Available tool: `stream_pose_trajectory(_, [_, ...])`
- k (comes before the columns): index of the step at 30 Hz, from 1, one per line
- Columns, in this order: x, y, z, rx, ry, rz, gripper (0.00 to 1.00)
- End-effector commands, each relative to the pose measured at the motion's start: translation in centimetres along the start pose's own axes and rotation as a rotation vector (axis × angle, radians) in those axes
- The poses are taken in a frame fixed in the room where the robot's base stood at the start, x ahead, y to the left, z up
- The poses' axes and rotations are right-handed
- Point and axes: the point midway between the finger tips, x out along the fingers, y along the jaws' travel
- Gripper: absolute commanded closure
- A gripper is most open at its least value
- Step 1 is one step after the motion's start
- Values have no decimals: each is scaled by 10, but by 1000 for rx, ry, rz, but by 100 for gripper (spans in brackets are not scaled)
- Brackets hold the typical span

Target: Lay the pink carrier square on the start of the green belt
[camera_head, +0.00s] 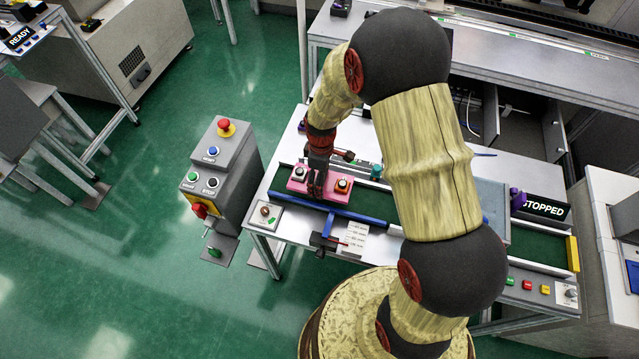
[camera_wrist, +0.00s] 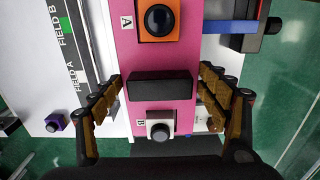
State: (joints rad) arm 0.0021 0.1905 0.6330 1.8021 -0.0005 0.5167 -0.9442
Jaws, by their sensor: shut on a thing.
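The pink carrier square (camera_head: 298,187) is at the left end of the green belt (camera_head: 375,201), behind the blue rail. I cannot tell whether it rests on the belt or hangs just above it. In the wrist view the carrier (camera_wrist: 160,63) holds a dark lens in an orange mount (camera_wrist: 159,20) by the letter A, a white mount (camera_wrist: 160,130) by the letter B, and a black block (camera_wrist: 160,87) between them.
A blue rail (camera_head: 325,207) runs along the belt's front edge, with a dark device (camera_head: 324,243) below it. A grey control box (camera_head: 222,165) with a red button stands to the left. A sign reading STOPPED (camera_head: 545,208) stands at the right. My arm hides the belt's middle.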

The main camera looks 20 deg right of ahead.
Motion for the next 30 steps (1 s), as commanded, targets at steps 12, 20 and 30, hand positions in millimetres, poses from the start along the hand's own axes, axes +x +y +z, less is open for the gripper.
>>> stream_pose_trajectory(12, [35, 8, -8, 0, -1, -1, 61])
stream_pose_trajectory(20, [43, 9, -8, 0, 2, 2, 61])
stream_pose_trajectory(30, [50, 9, -8, 0, 1, 1, 61])
